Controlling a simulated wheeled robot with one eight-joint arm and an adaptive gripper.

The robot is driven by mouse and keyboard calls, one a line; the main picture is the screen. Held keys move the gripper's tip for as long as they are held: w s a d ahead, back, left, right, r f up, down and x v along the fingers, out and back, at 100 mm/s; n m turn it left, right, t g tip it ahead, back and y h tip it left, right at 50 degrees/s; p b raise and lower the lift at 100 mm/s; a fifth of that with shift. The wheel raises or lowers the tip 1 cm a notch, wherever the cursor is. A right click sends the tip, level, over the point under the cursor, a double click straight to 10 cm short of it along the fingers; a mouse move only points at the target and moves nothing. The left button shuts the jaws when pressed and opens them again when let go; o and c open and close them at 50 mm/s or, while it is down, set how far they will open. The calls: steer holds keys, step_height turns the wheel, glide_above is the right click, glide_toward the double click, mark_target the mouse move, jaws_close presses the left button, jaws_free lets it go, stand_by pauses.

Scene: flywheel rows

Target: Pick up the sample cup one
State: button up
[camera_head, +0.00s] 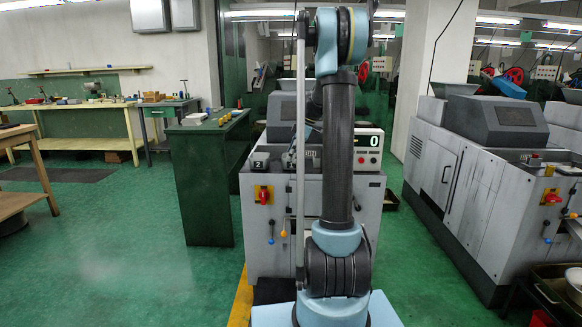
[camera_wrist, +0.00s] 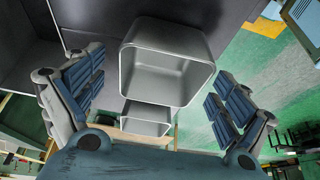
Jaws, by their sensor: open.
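Two small grey sample cups stand side by side on the front of the grey machine in the head view, the cup marked 2 (camera_head: 260,161) on the left and sample cup one, marked 1 (camera_head: 290,162), on the right, partly behind my arm. In the wrist view, a square open-topped metal cup (camera_wrist: 168,74) lies between the fingers of my gripper (camera_wrist: 158,95), with a gap on both sides. A second cup (camera_wrist: 146,120) shows just below it. No number is visible there, so I cannot tell which is which. My gripper is open; in the head view my arm mostly hides it.
The machine (camera_head: 268,211) has a red switch and a display reading 0. A dark green cabinet (camera_head: 205,191) stands left of it, with small yellow items on top. Another grey machine (camera_head: 470,190) is at right.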

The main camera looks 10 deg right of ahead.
steer(key=shift+a+f, duration=0.25)
steer(key=shift+f, duration=0.3)
steer(key=c, duration=1.2)
